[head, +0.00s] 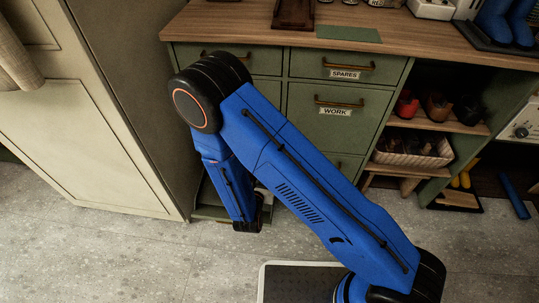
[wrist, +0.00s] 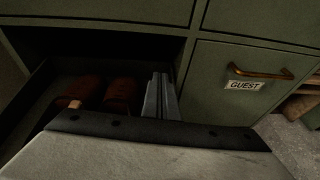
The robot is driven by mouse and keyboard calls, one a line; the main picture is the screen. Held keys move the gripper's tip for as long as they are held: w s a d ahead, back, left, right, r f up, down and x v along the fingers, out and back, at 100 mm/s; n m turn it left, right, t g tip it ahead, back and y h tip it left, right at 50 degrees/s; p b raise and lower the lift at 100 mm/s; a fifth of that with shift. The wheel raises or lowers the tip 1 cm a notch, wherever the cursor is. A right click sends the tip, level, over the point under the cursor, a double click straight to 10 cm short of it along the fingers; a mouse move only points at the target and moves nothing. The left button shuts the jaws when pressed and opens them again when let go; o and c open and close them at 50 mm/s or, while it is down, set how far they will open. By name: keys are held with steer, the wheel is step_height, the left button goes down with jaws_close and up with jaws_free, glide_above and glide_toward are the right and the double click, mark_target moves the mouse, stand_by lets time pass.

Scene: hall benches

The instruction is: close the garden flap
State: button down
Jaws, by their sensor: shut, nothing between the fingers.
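In the wrist view, an open dark compartment or flap (wrist: 28,110) sits low in the green cabinet, left of a shut front labelled GUEST (wrist: 243,86). No garden label is visible. Brown shoes (wrist: 120,92) lie inside it. My gripper (wrist: 161,80) shows as two grey fingers pressed together and empty, at the right side of this opening. I cannot tell whether they touch it. In the head view, a low green edge (head: 208,213) juts out at the cabinet's foot, partly behind my arm. My gripper is hidden there behind my blue arm.
In the head view, fronts labelled SPARES (head: 345,75) and WORK (head: 335,112) are shut. A wooden counter (head: 420,35) runs above. Open shelves with a basket (head: 410,150) stand right. A tall beige cabinet (head: 80,130) stands left.

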steer(key=f, duration=0.1)
steer(key=a+n, duration=0.1)
steer(key=f+y, duration=0.1)
steer(key=shift+s+a+f, duration=0.15)
steer(key=shift+s+f, duration=0.15)
steer(key=shift+f, duration=0.05)
steer(key=x, duration=1.2)
steer(key=shift+r, duration=0.4)
steer(key=shift+w, duration=0.95)
steer(key=shift+w, duration=0.1)
steer(key=shift+w+f+g, duration=0.15)
steer(key=shift+w+g, duration=0.2)
steer(key=shift+w, duration=0.4)
steer(key=shift+w+f+g, duration=0.1)
steer(key=shift+w+g, duration=0.25)
steer(key=shift+w, duration=0.35)
